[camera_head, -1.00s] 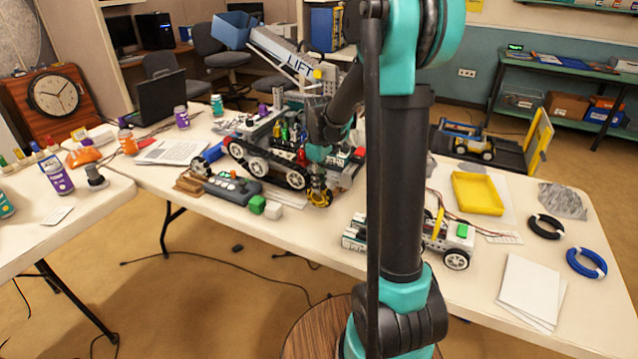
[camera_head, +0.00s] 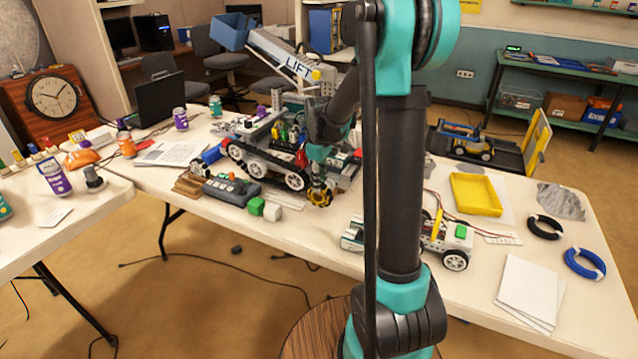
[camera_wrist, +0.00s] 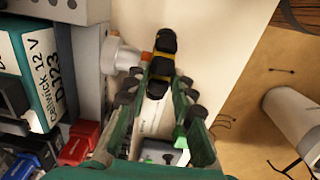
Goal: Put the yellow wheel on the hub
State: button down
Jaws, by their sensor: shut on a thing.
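The yellow wheel (camera_head: 319,198), with a dark tyre, is at the front right corner of the tracked robot (camera_head: 262,145) marked LIFT. In the wrist view, the wheel (camera_wrist: 164,62) is seen nearly edge-on between my green fingertips. My gripper (camera_head: 318,184) is shut on it, and it also shows in the wrist view (camera_wrist: 160,82). A pale round hub (camera_wrist: 124,57) with an orange part sticks out from the robot's grey side, just left of the wheel. I cannot tell whether the wheel touches the hub or sits on its axle.
A small white wheeled car (camera_head: 447,242) stands to the right. A yellow tray (camera_head: 477,193) is farther right. In the wrist view, a teal battery (camera_wrist: 32,70) is at left.

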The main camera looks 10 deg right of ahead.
aim_at(327, 182)
jog(key=shift+w+d, duration=0.8)
jog(key=shift+w, duration=0.25)
jog(key=shift+w+d, duration=0.75)
jog(key=shift+w, duration=0.25)
dwell(2.1)
jog(key=c, duration=1.2)
grip_release()
jog(key=shift+o, duration=0.2)
jog(key=shift+r, duration=0.15)
notch_tip(327, 182, up, 7)
jog(key=shift+s+a, duration=0.1)
jog(key=shift+s, duration=0.05)
